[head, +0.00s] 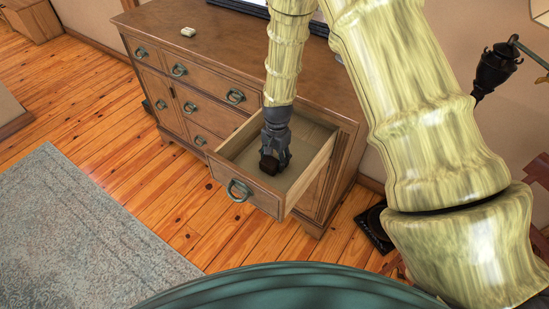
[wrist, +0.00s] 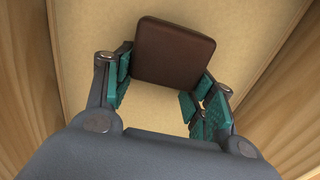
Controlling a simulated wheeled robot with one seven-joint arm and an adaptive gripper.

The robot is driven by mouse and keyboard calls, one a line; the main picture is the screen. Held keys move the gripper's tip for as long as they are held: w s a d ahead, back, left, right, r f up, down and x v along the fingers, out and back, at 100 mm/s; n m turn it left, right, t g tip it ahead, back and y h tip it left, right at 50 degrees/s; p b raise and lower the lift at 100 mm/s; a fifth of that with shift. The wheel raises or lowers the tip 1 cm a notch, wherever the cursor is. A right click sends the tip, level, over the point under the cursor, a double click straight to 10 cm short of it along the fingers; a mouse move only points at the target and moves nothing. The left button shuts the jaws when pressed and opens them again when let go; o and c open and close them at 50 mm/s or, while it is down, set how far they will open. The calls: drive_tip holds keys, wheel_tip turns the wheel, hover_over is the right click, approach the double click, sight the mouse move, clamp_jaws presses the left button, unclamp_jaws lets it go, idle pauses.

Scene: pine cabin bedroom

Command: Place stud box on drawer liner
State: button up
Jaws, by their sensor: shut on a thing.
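The stud box is a small dark brown box with rounded corners; it shows in the wrist view (wrist: 174,52) and as a dark block in the head view (head: 268,163). My gripper (head: 272,158) points down inside the open drawer and is shut on the box, with its teal finger pads (wrist: 160,92) at the box's two sides. The drawer liner (wrist: 255,28) is the tan sheet covering the drawer floor; part of it shows in the head view (head: 308,136). The box is over the liner; whether it touches the liner I cannot tell.
The open drawer (head: 243,190) juts from the wooden dresser (head: 190,55), its side walls standing close around my gripper. A small pale object (head: 188,32) lies on the dresser top. A grey rug (head: 80,235) covers the floor at the left.

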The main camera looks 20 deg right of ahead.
drive_tip(key=shift+f, duration=0.2)
drive_tip(key=o, duration=1)
drive_tip(key=shift+w+f, duration=0.1)
drive_tip(key=shift+a+r, duration=0.1)
drive_tip(key=shift+r, duration=0.15)
drive_tip(key=shift+w+r, duration=0.15)
drive_tip(key=shift+r, duration=0.45)
drive_tip(key=r+b, duration=0.1)
drive_tip(key=r, duration=0.4)
drive_tip(key=r+b, duration=0.1)
drive_tip(key=r, duration=0.4)
drive_tip(key=shift+d+r, duration=0.2)
drive_tip(key=shift+r, duration=0.2)
